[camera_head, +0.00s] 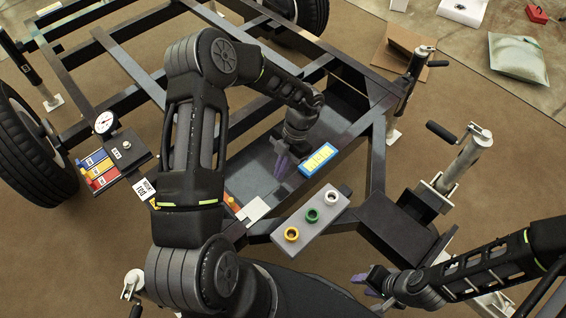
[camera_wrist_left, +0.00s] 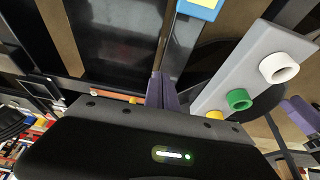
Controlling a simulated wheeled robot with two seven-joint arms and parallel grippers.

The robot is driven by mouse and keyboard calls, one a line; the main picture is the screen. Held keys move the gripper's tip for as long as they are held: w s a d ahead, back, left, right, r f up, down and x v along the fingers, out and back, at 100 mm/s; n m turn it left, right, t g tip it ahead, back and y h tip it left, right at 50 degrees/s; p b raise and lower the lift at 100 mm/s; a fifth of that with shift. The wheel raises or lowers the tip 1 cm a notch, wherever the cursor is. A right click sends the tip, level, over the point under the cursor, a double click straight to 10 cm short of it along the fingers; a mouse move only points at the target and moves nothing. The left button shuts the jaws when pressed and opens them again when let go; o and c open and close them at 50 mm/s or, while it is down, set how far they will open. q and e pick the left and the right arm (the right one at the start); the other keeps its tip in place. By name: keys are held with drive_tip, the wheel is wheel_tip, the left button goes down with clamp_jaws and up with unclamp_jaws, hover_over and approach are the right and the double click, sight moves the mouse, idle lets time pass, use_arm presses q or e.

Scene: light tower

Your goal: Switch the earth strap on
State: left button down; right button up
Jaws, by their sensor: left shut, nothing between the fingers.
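My left gripper (camera_head: 281,163) is shut and empty, its purple fingers together above the dark tray in the frame, just left of a blue box with yellow switches (camera_head: 317,160). In the left wrist view its fingers (camera_wrist_left: 161,92) point down between that blue box (camera_wrist_left: 200,8) and a grey panel (camera_wrist_left: 245,75). The grey panel (camera_head: 290,216) carries a yellow, a green (camera_head: 312,215) and a white ring-shaped fitting. No label readable here tells me which part is the earth strap. My right gripper (camera_head: 368,284) hangs at lower right, apart from the panel; its finger gap is unclear.
A gauge (camera_head: 104,122) stands by blue, yellow and red parts (camera_head: 95,168) at left. A white tag (camera_head: 146,190) is near my left arm. Black frame beams surround the tray. A crank jack (camera_head: 465,160) and another jack (camera_head: 408,85) stand at right.

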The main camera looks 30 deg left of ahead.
sight(262, 202)
use_arm(q)
drive_tip(key=x, duration=0.5)
drive_tip(key=shift+s+a+b, duration=0.1)
drive_tip(key=shift+s+b, duration=0.1)
drive_tip(key=shift+b, duration=0.2)
drive_tip(key=shift+s+a+r, duration=0.1)
drive_tip(key=shift+s+a, duration=0.05)
drive_tip(key=shift+s, duration=0.45)
drive_tip(key=shift+s+a, duration=0.2)
drive_tip(key=shift+s, duration=0.35)
drive_tip(key=shift+s+a, duration=0.15)
drive_tip(key=shift+s, duration=0.3)
drive_tip(key=shift+s, duration=0.15)
drive_tip(key=shift+s+m+p, duration=0.3)
drive_tip(key=shift+s+p, duration=0.1)
drive_tip(key=shift+s+d+p, duration=0.2)
drive_tip(key=shift+s+p, duration=0.1)
